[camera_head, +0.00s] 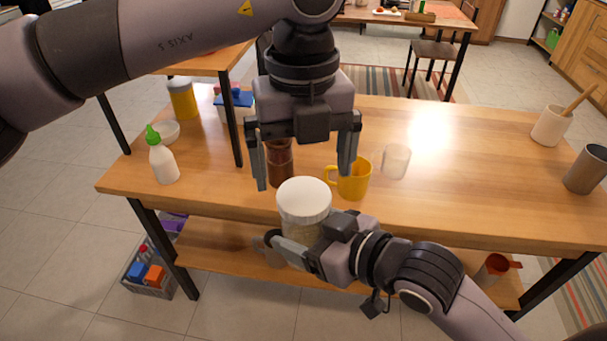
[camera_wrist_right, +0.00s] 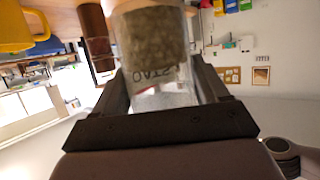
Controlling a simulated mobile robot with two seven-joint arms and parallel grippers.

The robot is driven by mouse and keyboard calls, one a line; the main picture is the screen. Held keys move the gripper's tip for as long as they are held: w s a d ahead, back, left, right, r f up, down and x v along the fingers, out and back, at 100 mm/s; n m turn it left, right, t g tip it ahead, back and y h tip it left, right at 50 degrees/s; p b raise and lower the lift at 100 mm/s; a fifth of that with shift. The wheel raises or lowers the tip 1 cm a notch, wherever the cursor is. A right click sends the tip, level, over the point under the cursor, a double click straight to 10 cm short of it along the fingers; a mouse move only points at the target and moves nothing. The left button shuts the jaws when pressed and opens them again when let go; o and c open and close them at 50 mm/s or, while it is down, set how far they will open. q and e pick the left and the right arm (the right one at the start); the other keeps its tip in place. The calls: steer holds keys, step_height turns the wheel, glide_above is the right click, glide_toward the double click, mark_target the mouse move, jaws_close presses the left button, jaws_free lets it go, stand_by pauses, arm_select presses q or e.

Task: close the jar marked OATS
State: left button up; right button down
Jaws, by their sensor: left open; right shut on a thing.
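The OATS jar (camera_head: 296,230) is clear, with pale contents, and is held upright in front of the table's near edge. A white lid (camera_head: 304,196) covers its top; I cannot tell how tightly it sits. My right gripper (camera_head: 291,248) is shut around the jar's body. My left gripper (camera_head: 304,180) is open and empty, pointing down above the lid, one finger to each side.
A brown jar (camera_head: 280,168), a yellow mug (camera_head: 353,180) and a clear glass (camera_head: 396,161) stand close behind. A green-capped bottle (camera_head: 162,162) and a white bowl (camera_head: 168,132) are at left. The table's middle right is clear.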

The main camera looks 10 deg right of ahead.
mark_target(304, 193)
arm_select(q)
steer(key=shift+c, duration=0.3)
steer(key=shift+r, duration=1.75)
steer(key=shift+f, duration=4)
steer(key=c, duration=1)
steer(key=o, duration=1.1)
steer(key=shift+c, duration=0.2)
steer(key=shift+r, duration=2.25)
